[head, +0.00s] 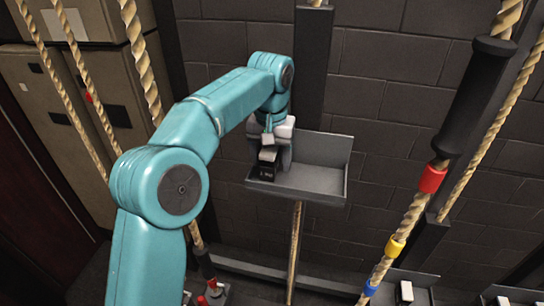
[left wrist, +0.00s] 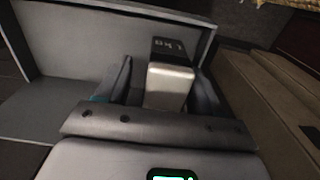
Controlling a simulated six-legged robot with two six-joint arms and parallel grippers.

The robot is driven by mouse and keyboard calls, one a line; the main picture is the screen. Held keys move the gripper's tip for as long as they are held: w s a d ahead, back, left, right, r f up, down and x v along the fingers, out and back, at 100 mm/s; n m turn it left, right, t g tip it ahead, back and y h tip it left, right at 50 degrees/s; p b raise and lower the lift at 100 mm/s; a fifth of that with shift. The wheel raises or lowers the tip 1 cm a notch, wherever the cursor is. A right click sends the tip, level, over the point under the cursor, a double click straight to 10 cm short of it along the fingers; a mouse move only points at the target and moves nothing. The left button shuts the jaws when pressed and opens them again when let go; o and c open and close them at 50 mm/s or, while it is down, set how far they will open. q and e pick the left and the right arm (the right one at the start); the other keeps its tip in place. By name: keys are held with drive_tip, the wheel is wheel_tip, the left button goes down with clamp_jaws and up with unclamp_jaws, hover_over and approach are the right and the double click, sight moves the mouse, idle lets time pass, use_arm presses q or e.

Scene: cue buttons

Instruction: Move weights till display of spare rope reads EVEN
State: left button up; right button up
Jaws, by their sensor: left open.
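A weight (head: 263,173) with a dark, labelled body and a pale metal block at one end sits at the left end of a grey open tray (head: 318,183). My left gripper (head: 270,148) is at that end of the tray, open, pointing down at the weight. In the left wrist view the weight (left wrist: 170,82) lies between the two fingers of the left gripper (left wrist: 163,92); whether they touch it is unclear. Its label looks like a kg marking. A small green-lit panel (left wrist: 172,175) is cut off at the bottom edge and unreadable. My right gripper is out of view.
A rope (head: 296,245) runs below the tray. At right a thick rope carries a dark sleeve (head: 478,95) and red, yellow and blue bands. Small pale-topped blocks (head: 405,291) sit low at right. Cardboard boxes (head: 45,95) stand left; a dark block wall is behind.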

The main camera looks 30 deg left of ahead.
sight(271, 149)
use_arm(q)
drive_tip(key=shift+s+a+f, duration=0.1)
drive_tip(key=shift+a+f, duration=0.05)
wheel_tip(271, 149, up, 6)
drive_tip(key=shift+r+p, duration=0.1)
drive_tip(key=shift+p, duration=0.25)
drive_tip(key=shift+w+r, duration=0.2)
drive_tip(key=shift+r, duration=0.4)
drive_tip(key=shift+s+r, duration=0.2)
drive_tip(key=shift+d, duration=0.2)
